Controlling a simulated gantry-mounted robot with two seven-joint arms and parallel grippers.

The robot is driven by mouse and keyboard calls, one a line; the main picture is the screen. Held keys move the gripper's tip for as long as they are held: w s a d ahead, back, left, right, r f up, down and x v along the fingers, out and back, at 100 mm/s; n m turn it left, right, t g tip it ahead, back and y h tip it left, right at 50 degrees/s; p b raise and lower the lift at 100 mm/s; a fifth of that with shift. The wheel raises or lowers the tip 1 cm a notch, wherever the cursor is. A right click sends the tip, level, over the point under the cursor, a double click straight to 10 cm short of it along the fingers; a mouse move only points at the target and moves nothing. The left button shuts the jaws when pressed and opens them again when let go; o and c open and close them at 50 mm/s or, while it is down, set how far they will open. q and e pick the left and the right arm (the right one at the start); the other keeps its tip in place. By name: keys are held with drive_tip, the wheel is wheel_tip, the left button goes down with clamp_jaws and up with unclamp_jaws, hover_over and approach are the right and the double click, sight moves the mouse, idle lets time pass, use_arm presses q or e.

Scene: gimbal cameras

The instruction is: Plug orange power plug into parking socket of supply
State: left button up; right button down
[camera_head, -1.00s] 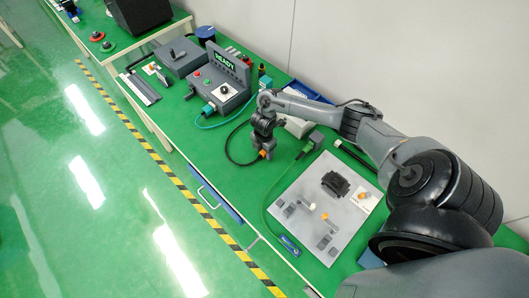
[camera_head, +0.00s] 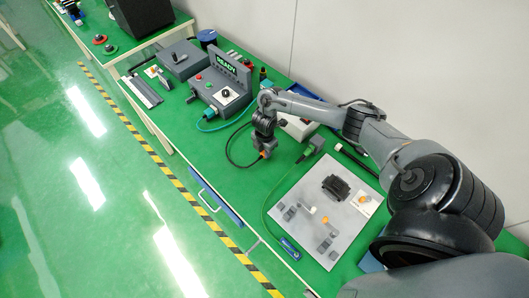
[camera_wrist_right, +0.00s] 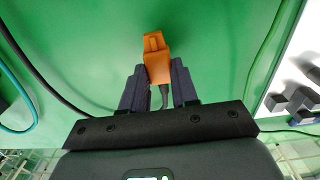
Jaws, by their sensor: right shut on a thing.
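My right gripper (camera_head: 264,151) is low over the green bench, pointing down, in front of a pale box (camera_head: 297,127). It is shut on the orange power plug (camera_wrist_right: 156,58), which sticks out beyond the dark fingers in the right wrist view. A dark cable leaves the plug between the fingers. In the head view only a small orange patch of the plug shows. A grey unit with a READY display (camera_head: 226,65) stands further left with a teal plug in its front. I cannot make out the parking socket. My left gripper is not in view.
A light grey plate (camera_head: 294,222) with small fittings lies on the right of the bench. A black cable loops left of my gripper. The bench to its lower left is clear.

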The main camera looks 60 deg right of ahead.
wheel_tip(320, 180, up, 2)
drive_tip(key=shift+w+r, duration=0.1)
drive_tip(key=s+d+r+p, duration=0.1)
drive_tip(key=s+r, duration=0.2)
drive_tip(key=s, duration=0.2)
drive_tip(key=s+d+r+p, duration=0.1)
drive_tip(key=s+d+r, duration=0.1)
drive_tip(key=s, duration=0.4)
drive_tip(key=shift+d+r, duration=0.3)
drive_tip(key=shift+r, duration=0.5)
drive_tip(key=shift+s, duration=0.1)
